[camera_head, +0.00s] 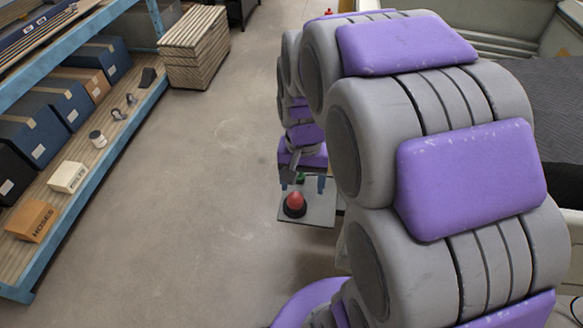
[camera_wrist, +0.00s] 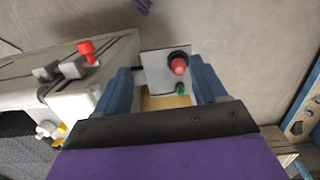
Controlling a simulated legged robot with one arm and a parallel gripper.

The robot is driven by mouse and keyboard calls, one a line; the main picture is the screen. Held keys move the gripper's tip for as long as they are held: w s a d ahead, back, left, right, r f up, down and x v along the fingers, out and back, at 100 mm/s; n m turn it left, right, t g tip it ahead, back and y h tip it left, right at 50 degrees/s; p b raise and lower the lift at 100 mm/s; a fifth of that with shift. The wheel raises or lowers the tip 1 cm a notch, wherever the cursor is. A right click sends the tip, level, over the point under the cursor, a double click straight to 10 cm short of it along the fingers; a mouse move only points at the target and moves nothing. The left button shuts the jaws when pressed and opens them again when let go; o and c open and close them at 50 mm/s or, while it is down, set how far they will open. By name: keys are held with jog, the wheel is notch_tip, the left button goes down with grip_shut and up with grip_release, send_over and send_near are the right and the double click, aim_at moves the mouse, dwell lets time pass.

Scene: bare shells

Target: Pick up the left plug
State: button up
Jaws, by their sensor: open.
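A red rounded plug with a dark base (camera_head: 294,204) stands on a small grey plate (camera_head: 318,213) in the head view. A small green piece (camera_head: 300,178) is behind it on the plate, partly hidden by my arm. In the wrist view the red plug (camera_wrist: 179,65) and the green piece (camera_wrist: 181,90) show between my blue fingers, nearer the right one. I cannot tell which counts as the left plug. My gripper (camera_wrist: 161,68) is open and empty, pointing at the plate; its fingers also show in the head view (camera_head: 303,184). Its height above the plate is unclear.
In the wrist view a pale bench-like structure (camera_wrist: 85,82) with a red knob (camera_wrist: 87,50) lies left of my fingers. The concrete floor (camera_head: 190,180) between is clear.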

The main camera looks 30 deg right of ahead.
jog(key=w+d+f+m+t, duration=0.1)
jog(key=w+d+f+m, duration=0.4)
jog(key=w, duration=0.5)
jog(key=w+d+f+m, duration=0.3)
jog(key=w+d+f, duration=0.3)
jog(key=w, duration=0.5)
jog(key=shift+m, duration=0.6)
jog(key=f, duration=0.5)
jog(key=w+f+b, duration=0.1)
jog(key=f, duration=0.4)
jog(key=w+f+b, duration=0.1)
jog(key=f, duration=0.4)
jog(key=shift+d+f, duration=0.1)
jog(key=shift+d, duration=0.3)
jog(key=shift+d+f+t, duration=0.3)
jog(key=shift+d+f, duration=0.15)
jog(key=shift+d, duration=0.05)
notch_tip(320, 180, down, 4)
jog(key=shift+w+a+f+b, duration=0.1)
jog(key=shift+a+f+b, duration=0.1)
jog(key=shift+b, duration=0.55)
jog(key=shift+a+f, duration=0.1)
jog(key=shift+f, duration=0.05)
